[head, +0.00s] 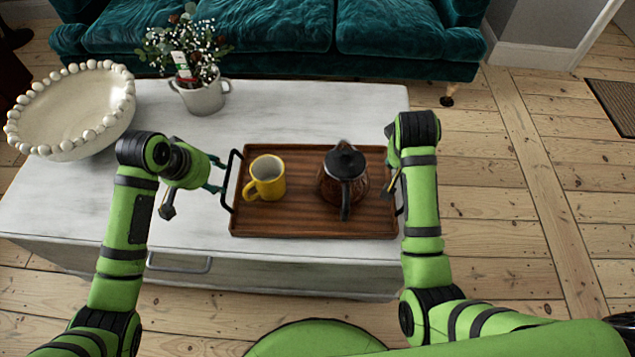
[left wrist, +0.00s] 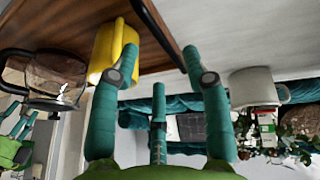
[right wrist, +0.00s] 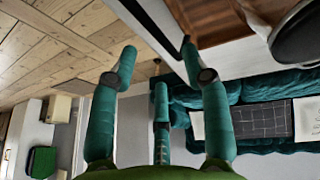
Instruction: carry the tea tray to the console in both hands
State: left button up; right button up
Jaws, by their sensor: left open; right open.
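The brown wooden tea tray (head: 300,222) lies flat on a white table, with a black handle at each end. A yellow mug (head: 268,180) stands on its left part and a glass pot with a black lid (head: 345,168) on its right part. My left gripper (head: 217,174) is open beside the left handle (head: 229,180); in the left wrist view (left wrist: 160,58) that handle runs close to the fingertips. My right gripper (right wrist: 160,55) is open near the right handle (right wrist: 150,25); in the head view the arm partly hides it. I cannot make out a console.
The white table (head: 110,195) also holds a beaded bowl (head: 75,108) at the left and a potted plant (head: 200,95) behind the tray. A teal sofa (head: 270,30) stands behind the table. Bare floorboards (head: 500,200) lie open to the right, with a dark mat (head: 612,105).

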aim_at(227, 182)
pick_arm(q)
jog(key=x, duration=0.7)
jog(key=shift+d, duration=0.1)
pick_arm(e)
jog(key=x, duration=0.7)
jog(key=shift+d, duration=0.1)
pick_arm(q)
grip_shut()
pick_arm(e)
grip_shut()
pick_arm(q)
jog(key=shift+w+r, duration=0.15)
jog(key=shift+r, duration=0.05)
pick_arm(e)
jog(key=shift+w+r, duration=0.15)
